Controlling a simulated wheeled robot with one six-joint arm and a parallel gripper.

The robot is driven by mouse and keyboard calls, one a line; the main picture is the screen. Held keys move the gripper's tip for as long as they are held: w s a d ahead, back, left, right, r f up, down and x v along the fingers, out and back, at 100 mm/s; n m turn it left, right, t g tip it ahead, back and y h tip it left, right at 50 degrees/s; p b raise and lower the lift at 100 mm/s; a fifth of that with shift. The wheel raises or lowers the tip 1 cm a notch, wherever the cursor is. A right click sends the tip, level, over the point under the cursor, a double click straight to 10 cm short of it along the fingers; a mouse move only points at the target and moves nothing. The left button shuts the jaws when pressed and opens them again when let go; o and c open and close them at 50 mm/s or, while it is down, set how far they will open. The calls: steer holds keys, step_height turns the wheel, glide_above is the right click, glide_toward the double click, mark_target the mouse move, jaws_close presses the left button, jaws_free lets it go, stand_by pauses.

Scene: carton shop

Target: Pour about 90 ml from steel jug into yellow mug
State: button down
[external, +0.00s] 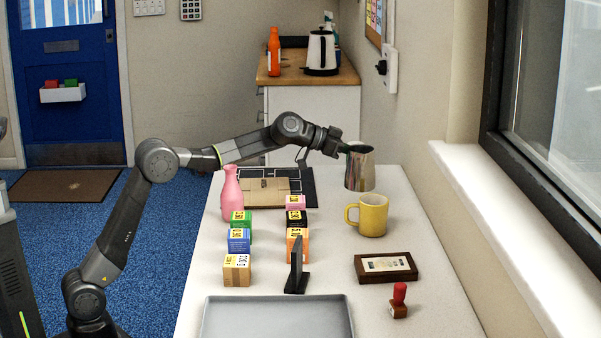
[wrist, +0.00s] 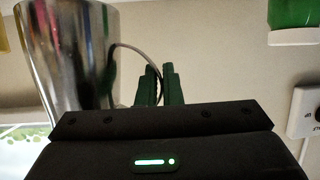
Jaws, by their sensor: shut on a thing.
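The steel jug (external: 361,172) is a shiny metal vessel held in the air, close to upright, a little behind the yellow mug and above the table. My gripper (external: 343,149) is at its left side. In the wrist view my gripper (wrist: 162,86) is shut on the thin handle of the jug (wrist: 70,62), whose body fills the upper left. The yellow mug (external: 373,217) stands upright on the table with its handle to the left. No stream shows between them. The contents of jug and mug cannot be seen.
Left of the mug stand several small coloured boxes (external: 239,240), a pink bottle (external: 231,196) and a black stand (external: 297,272). A framed picture (external: 385,267), a red stamp (external: 399,300) and a grey tray (external: 278,301) are nearer. A flat carton (external: 275,192) lies behind.

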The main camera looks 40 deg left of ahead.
step_height(320, 180, down, 5)
steer(key=shift+w+d+f, duration=0.1)
steer(key=shift+w, duration=0.05)
steer(key=shift+r, duration=0.2)
steer(key=p, duration=0.1)
steer(key=r+p, duration=0.1)
steer(key=s+d+r+m+p, duration=0.1)
steer(key=shift+r+t+y, duration=0.25)
steer(key=shift+t+y, duration=0.05)
steer(key=shift+y, duration=0.1)
steer(key=d+r+m+p, duration=0.1)
steer(key=p, duration=0.1)
steer(key=s+r+m+p, duration=0.1)
steer(key=p, duration=0.2)
steer(key=shift+s+d+r+t+y, duration=0.15)
steer(key=shift+d+t+y, duration=0.25)
steer(key=s+d+r+m+t+y+p, duration=0.1)
steer(key=s+d+r+m+t+p, duration=0.1)
steer(key=p, duration=2.2)
step_height(320, 180, up, 5)
steer(key=s+d+m, duration=0.1)
steer(key=d+m, duration=0.1)
steer(key=m, duration=0.1)
steer(key=shift+s+d+f+t+y, duration=0.2)
steer(key=shift+s+t+y, duration=0.2)
